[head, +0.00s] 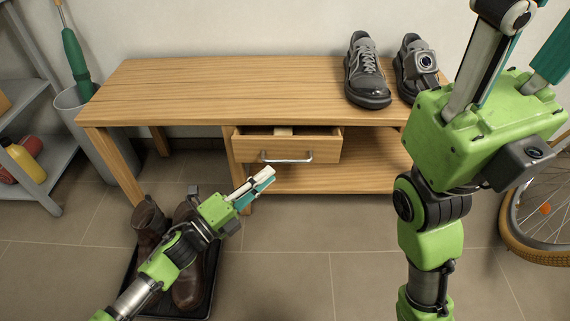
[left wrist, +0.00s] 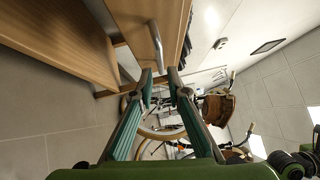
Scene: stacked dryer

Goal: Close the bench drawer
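The wooden bench (head: 200,88) stands against the wall. Its drawer (head: 270,148) is pulled out part way, so its open top shows, and its front has a silver bar handle (head: 287,158). The handle also shows in the left wrist view (left wrist: 156,48), just ahead of the fingertips. My left gripper (head: 266,177) is below and in front of the drawer front, apart from the handle in the head view. Its fingers have an empty gap between them in the left wrist view (left wrist: 161,75). My right gripper (head: 512,48) is raised at the right, its fingers spread and empty.
Dark shoes (head: 367,75) stand on the bench top's right. Brown boots (head: 187,265) on a black tray are on the floor beneath my left arm. A bin (head: 105,140) and shelf (head: 40,150) are left; a bicycle wheel (head: 520,240) is right. Floor before the drawer is clear.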

